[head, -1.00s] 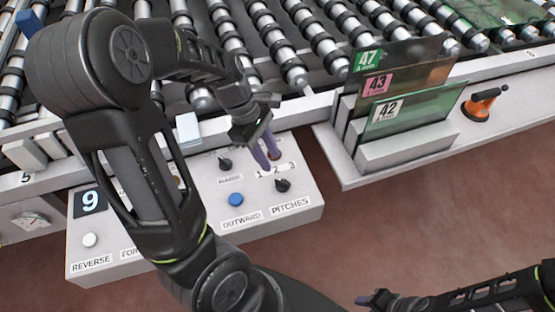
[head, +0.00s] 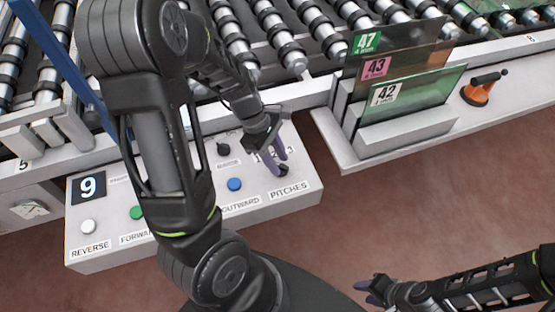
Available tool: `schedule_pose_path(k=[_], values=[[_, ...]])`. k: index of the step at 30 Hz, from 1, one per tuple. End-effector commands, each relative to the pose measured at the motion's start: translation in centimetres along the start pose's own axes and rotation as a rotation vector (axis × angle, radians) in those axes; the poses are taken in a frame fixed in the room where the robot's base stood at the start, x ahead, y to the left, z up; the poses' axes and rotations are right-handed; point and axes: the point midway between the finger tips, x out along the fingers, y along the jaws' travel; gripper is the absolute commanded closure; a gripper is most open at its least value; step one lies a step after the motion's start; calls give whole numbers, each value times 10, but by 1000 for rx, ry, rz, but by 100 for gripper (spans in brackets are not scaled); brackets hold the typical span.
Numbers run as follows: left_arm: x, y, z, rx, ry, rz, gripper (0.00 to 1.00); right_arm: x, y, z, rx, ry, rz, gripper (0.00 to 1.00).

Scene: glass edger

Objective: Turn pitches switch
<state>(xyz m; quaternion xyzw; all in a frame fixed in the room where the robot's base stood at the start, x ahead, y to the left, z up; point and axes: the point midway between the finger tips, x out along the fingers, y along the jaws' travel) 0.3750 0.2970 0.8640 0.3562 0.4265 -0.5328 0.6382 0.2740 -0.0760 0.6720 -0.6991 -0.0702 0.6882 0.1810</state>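The pitches switch (head: 284,170) is a small black knob above the PITCHES label (head: 290,189), on the right part of a white control panel (head: 312,160). A numbered scale sits just above the knob and is partly covered by my fingers. My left gripper (head: 277,162) has its two purple fingers apart and reaches down at the knob. The fingertips overlap part of the knob in the picture; I cannot tell whether they touch it. My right gripper (head: 370,291) is low at the bottom right, away from the panel, and too small to read clearly.
A blue button (head: 235,184), another black knob (head: 223,149), a green button (head: 137,212) and a white button (head: 88,227) share the panel. My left arm hides its middle. A rack of numbered glass sheets (head: 415,95) and an orange-based handle (head: 480,92) stand to the right.

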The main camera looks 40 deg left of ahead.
Motion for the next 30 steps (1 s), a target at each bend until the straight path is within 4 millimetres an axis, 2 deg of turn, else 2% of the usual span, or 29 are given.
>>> schedule_pose_path(k=[9, 21, 30], values=[[4, 0, 0, 1, 0, 0, 67, 0, 0, 0, 0, 0, 0, 64], [3, 0, 0, 1, 0, 0, 100, 0, 0, 0, 0, 0, 0, 64], [3, 0, 0, 1, 0, 0, 100, 0, 0, 0, 0, 0, 0, 64]])
